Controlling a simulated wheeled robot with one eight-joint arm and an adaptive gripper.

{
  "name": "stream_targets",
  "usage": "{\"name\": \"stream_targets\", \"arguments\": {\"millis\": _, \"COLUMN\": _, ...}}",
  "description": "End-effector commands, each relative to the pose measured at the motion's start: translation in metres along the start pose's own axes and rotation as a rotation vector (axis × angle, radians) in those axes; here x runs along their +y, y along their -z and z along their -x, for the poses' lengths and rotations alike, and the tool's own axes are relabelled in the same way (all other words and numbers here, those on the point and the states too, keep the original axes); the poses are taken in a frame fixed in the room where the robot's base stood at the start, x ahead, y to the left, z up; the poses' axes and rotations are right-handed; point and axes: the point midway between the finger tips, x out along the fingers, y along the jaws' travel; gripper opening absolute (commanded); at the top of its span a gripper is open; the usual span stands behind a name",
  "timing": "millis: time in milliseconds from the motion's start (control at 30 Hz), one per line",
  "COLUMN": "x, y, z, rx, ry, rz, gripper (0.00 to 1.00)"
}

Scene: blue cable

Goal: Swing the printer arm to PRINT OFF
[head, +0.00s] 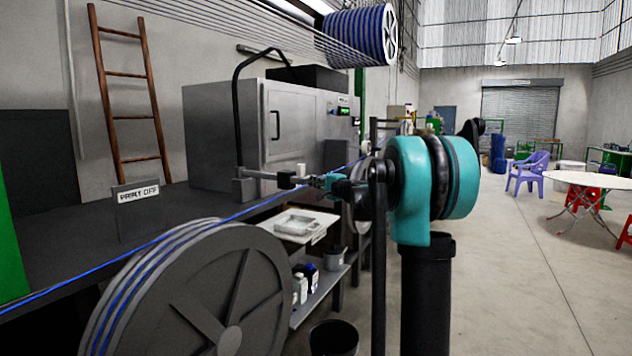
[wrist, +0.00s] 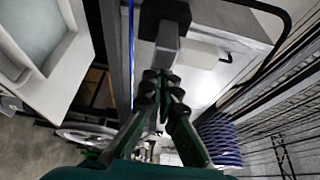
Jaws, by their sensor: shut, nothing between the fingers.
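The printer arm (head: 262,175) is a thin grey bar that reaches right from a small grey post on the dark bench. Near its free end are a black block (head: 286,180) and a white cylinder (head: 301,169). My gripper (head: 316,181) is at that end, its fingers together. In the wrist view my gripper (wrist: 160,76) is shut, with its tips at the grey end piece (wrist: 167,42) below the black block (wrist: 165,14); I cannot tell whether they touch. The PRINT OFF sign (head: 137,193) stands on the bench further left.
A blue cable (head: 250,209) runs diagonally close by my gripper; it also shows in the wrist view (wrist: 131,50). A large reel (head: 215,300) stands in front. A grey machine (head: 240,135) is behind. A white tray (head: 297,225) lies below.

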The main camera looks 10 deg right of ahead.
Motion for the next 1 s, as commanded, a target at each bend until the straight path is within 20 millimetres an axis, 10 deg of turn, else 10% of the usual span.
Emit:
{"name": "stream_targets", "arguments": {"millis": 500, "x": 0.000, "y": -0.135, "z": 0.028, "rx": 0.044, "ry": 0.000, "rz": 0.000, "gripper": 0.00}}
{"name": "stream_targets", "arguments": {"millis": 1000, "x": 0.000, "y": -0.260, "z": 0.007, "rx": 0.047, "ry": 0.000, "rz": 0.000, "gripper": 0.00}}
